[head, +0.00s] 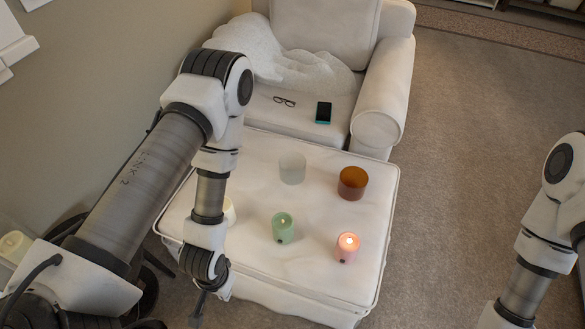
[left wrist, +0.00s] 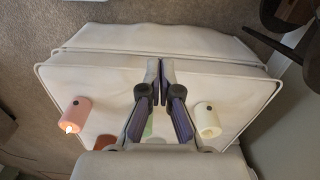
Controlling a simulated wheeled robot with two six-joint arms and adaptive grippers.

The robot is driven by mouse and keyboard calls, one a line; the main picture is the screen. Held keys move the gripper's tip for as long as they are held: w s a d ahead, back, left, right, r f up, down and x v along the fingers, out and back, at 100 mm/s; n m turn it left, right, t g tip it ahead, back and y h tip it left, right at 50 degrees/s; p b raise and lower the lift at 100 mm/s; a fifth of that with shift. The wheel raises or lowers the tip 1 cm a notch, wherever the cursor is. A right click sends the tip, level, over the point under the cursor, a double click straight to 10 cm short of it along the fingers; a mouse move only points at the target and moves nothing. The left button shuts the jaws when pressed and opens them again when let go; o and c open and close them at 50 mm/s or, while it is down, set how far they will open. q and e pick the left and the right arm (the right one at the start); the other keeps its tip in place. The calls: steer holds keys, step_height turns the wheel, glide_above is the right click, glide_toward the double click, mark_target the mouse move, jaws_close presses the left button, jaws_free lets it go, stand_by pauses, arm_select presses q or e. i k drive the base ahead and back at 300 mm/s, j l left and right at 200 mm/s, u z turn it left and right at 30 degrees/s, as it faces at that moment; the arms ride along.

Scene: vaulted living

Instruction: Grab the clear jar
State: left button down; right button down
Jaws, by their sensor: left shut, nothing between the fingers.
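The clear jar (head: 292,168), pale and frosted-looking, stands upright on the white ottoman (head: 262,150), towards its back middle. In the left wrist view I cannot make it out; my gripper blocks much of that area. My left gripper (left wrist: 160,72) is shut and empty. In the head view it (head: 197,312) hangs by the ottoman's front left edge, apart from the jar. My right arm shows at the right edge, but its gripper is out of frame.
An amber jar (head: 353,183) stands right of the clear jar. A green candle (head: 283,228), a lit pink candle (head: 347,247) and a cream candle (head: 229,212) stand nearer. An armchair (head: 375,110) behind holds glasses (head: 284,101) and a phone (head: 323,112).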

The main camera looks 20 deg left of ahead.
mark_target(291, 166)
steer(key=i+j+z, duration=0.15)
steer(key=j+z, duration=0.25)
steer(key=j, duration=0.3)
steer(key=j+z, duration=0.45)
steer(key=j, duration=0.25)
